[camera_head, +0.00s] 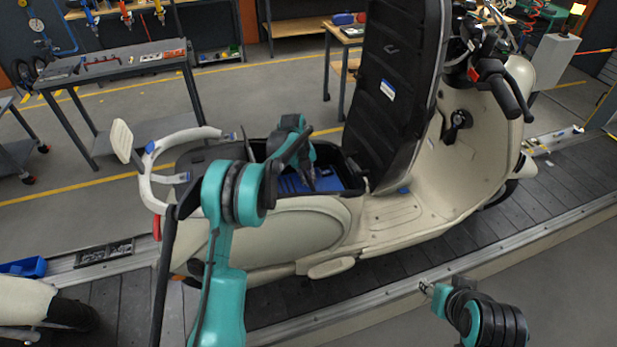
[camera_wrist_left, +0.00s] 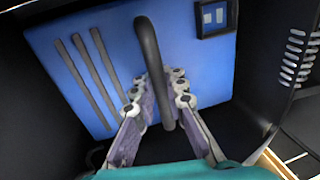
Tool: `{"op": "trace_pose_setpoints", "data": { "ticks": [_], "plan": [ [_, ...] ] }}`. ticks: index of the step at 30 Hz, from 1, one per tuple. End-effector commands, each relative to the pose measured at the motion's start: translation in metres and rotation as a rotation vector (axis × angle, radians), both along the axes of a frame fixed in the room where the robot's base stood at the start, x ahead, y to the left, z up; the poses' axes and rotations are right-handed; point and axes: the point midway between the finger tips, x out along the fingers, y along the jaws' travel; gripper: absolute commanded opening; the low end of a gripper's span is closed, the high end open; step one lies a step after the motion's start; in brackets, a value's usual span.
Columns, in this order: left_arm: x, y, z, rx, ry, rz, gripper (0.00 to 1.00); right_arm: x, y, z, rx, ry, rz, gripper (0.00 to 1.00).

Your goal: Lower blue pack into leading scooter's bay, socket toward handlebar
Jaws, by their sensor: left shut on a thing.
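The cream scooter (camera_head: 300,232) stands on the conveyor with its black seat (camera_head: 392,85) raised and its handlebar (camera_head: 498,85) at the right. The blue pack (camera_head: 290,184) is down inside its open black bay (camera_head: 352,182), partly hidden by my left arm. My left gripper (camera_head: 308,172) is shut on the pack's black handle (camera_wrist_left: 150,50). In the left wrist view the blue pack (camera_wrist_left: 75,60) shows dark ribs and a black socket (camera_wrist_left: 214,17) at the upper right. Whether the pack rests on the bay floor is hidden. My right gripper (camera_head: 427,288) is away from the scooter, at the conveyor's near edge.
The raised seat stands just right of the bay. A curved grab rail (camera_head: 150,170) rises at the scooter's rear. Part of another cream scooter (camera_head: 25,300) shows at the lower left, near a blue bin (camera_head: 24,267). A grey workbench (camera_head: 120,62) stands behind.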

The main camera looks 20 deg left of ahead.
Motion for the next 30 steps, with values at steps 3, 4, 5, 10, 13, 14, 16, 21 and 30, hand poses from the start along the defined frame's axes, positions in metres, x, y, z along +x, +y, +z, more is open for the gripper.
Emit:
{"op": "trace_pose_setpoints", "data": {
  "ticks": [3,4,5,10,13,14,16,21,30],
  "plan": [
    [0.000,0.000,-0.014,-0.001,-0.001,0.000,0.00,0.000,0.000,-0.008,0.000,0.000,0.000,0.40],
    [0.000,0.000,-0.017,-0.001,-0.001,0.000,0.00,0.000,0.000,-0.010,0.000,0.000,0.000,0.40],
    [0.000,0.000,-0.020,-0.001,-0.001,0.000,0.00,0.000,0.000,-0.012,0.000,0.000,0.000,0.40],
    [0.000,0.000,-0.037,-0.001,-0.001,0.000,0.00,0.000,0.000,-0.020,0.000,0.000,0.000,0.40],
    [0.000,0.000,-0.048,-0.001,-0.001,0.000,0.00,0.000,0.000,-0.025,0.000,0.000,0.000,0.40],
    [0.000,0.000,-0.051,-0.001,-0.001,0.000,0.00,0.000,0.000,-0.027,0.000,0.000,0.000,0.40],
    [0.000,0.000,-0.058,-0.001,-0.001,0.000,0.00,0.000,0.000,-0.030,0.000,0.000,0.000,0.40],
    [0.000,0.000,-0.072,-0.001,-0.001,0.000,0.00,0.000,0.000,-0.037,0.000,0.000,0.000,0.40],
    [0.000,0.000,-0.085,-0.001,-0.001,0.000,0.00,0.000,0.000,-0.043,0.000,0.000,0.000,0.40]
  ]
}}
